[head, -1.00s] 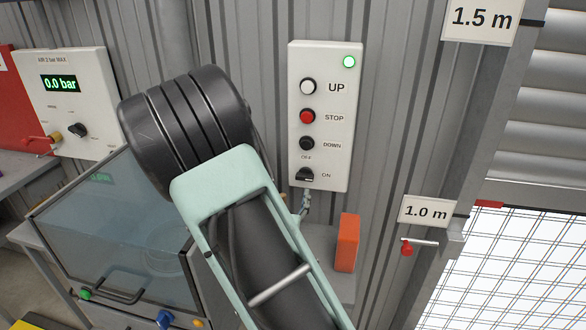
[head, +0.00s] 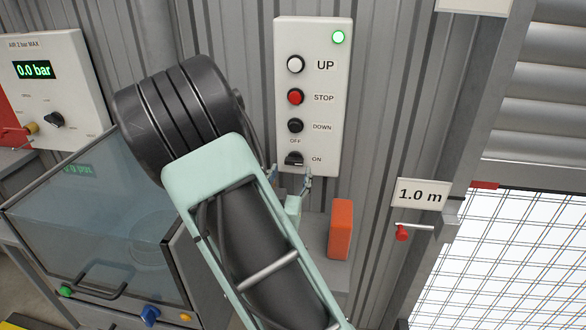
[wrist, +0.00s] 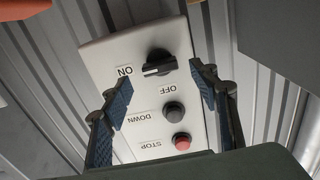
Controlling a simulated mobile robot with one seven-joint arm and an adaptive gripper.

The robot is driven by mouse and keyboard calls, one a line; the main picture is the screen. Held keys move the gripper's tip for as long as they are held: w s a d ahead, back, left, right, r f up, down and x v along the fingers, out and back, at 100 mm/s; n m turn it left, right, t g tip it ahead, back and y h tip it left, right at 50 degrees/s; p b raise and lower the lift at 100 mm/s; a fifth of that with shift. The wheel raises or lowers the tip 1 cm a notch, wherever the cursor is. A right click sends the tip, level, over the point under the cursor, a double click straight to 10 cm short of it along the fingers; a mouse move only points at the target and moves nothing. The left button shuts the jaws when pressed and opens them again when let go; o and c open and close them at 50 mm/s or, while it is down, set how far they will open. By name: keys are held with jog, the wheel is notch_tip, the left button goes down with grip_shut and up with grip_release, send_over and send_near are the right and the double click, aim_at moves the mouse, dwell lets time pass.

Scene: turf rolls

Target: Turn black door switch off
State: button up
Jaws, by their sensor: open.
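The black door switch (head: 294,159) is a rotary knob at the bottom of a white control panel (head: 329,60). Its handle lies level, pointing at ON; OFF is marked above it. In the wrist view the panel appears upside down and the switch (wrist: 157,63) shows at its upper middle, with its pointer toward ON. My gripper (wrist: 163,88) is open and empty, its blue-padded fingers on either side of the picture around the switch, apart from it. In the head view my arm hides most of the gripper; fingertips show just below the panel.
UP (head: 295,64), STOP (head: 295,97) and DOWN (head: 295,126) buttons sit above the switch, with a lit green lamp (head: 338,38). An orange block (head: 341,229) stands below right. A pressure unit (head: 52,90) and a glass-fronted cabinet (head: 100,235) are left.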

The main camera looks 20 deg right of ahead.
aim_at(293, 164)
jog(key=shift+x, duration=2.3)
jog(key=c, duration=1.2)
jog(key=shift+o, duration=0.2)
